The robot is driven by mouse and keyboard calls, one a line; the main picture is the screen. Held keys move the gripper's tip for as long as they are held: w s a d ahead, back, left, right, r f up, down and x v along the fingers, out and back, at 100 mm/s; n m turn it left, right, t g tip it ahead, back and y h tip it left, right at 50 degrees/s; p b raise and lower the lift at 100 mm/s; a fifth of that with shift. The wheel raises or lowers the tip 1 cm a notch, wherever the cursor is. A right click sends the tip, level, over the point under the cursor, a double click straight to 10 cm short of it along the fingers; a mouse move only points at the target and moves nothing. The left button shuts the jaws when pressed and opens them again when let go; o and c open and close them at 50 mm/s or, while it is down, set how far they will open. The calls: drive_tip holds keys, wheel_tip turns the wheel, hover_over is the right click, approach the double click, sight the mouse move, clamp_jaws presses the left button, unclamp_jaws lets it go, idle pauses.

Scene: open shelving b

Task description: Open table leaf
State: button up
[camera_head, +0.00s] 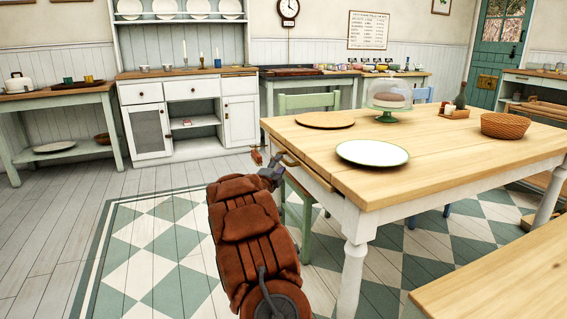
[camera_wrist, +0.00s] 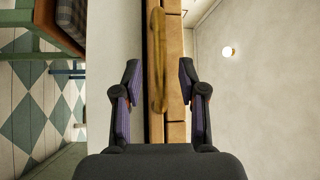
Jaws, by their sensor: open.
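The wooden table (camera_head: 437,136) has a pale top and white legs. A wooden handle (camera_head: 290,160) sits on its left end, near my gripper (camera_head: 270,174). The wrist view, turned on its side, shows the handle (camera_wrist: 157,62) as a long bar along the wooden table edge (camera_wrist: 174,75). My gripper (camera_wrist: 160,85) is open there, one finger on each side of the handle's line and apart from it. I cannot tell the exact distance to the handle. The leaf's own outline is hard to make out from the rest of the tabletop.
A white plate (camera_head: 372,153), a round board (camera_head: 324,119), a glass cake dome (camera_head: 389,97) and a wicker basket (camera_head: 505,125) stand on the table. A green chair (camera_head: 308,104) is behind it and a bench (camera_head: 500,275) in front. The checkered floor at left is clear.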

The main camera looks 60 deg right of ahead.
sight(283, 160)
drive_tip(key=shift+b+x, duration=0.4)
drive_tip(key=shift+x, duration=1.8)
drive_tip(key=shift+c, duration=0.3)
clamp_jaws()
